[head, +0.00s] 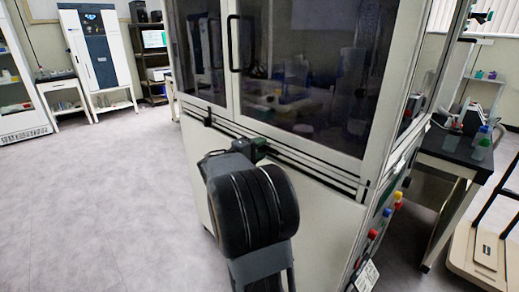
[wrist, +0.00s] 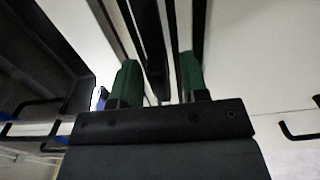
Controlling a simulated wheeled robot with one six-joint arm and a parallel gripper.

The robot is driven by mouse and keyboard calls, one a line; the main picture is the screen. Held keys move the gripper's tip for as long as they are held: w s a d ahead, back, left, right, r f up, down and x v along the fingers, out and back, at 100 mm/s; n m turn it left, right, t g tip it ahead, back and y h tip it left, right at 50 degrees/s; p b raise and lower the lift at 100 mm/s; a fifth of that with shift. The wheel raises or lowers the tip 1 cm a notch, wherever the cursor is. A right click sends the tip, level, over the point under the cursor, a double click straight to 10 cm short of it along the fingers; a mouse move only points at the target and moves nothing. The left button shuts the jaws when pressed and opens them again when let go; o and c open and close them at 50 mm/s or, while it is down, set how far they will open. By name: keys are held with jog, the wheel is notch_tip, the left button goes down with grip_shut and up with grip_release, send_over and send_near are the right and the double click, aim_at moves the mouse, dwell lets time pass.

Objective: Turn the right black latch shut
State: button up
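The tall white cabinet (head: 300,185) has dark glass doors above a white lower panel. A small black latch (head: 208,117) sits at the left of the rail below the doors. My gripper (head: 261,146) is at this rail, farther right, and my arm and gripper hide what lies behind them. In the wrist view my gripper's two green fingers (wrist: 158,82) stand apart. A dark upright piece (wrist: 154,50), which seems to be the right black latch, shows between them, with narrow gaps on both sides. I cannot tell the latch's exact angle.
A black door handle (head: 234,43) stands out from the glass above my gripper. Coloured buttons (head: 385,218) are on the cabinet's right side. A black-topped table (head: 455,150) stands at the right. The grey floor (head: 95,200) at the left is clear.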

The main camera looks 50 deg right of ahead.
grip_shut()
jog(key=shift+n, duration=0.3)
jog(key=n+p, duration=0.1)
jog(key=n, duration=0.2)
jog(key=shift+r+n+p, duration=0.1)
jog(key=shift+n+p, duration=0.2)
jog(key=shift+p, duration=0.1)
jog(key=n+p, duration=0.3)
jog(key=n, duration=0.1)
jog(key=shift+n, duration=0.3)
jog(key=n+p, duration=0.4)
jog(key=n, duration=0.1)
jog(key=shift+r+p, duration=0.1)
jog(key=shift+p, duration=0.25)
jog(key=shift+n+p, duration=1.65)
jog(key=shift+n, duration=0.35)
jog(key=shift+f, duration=0.25)
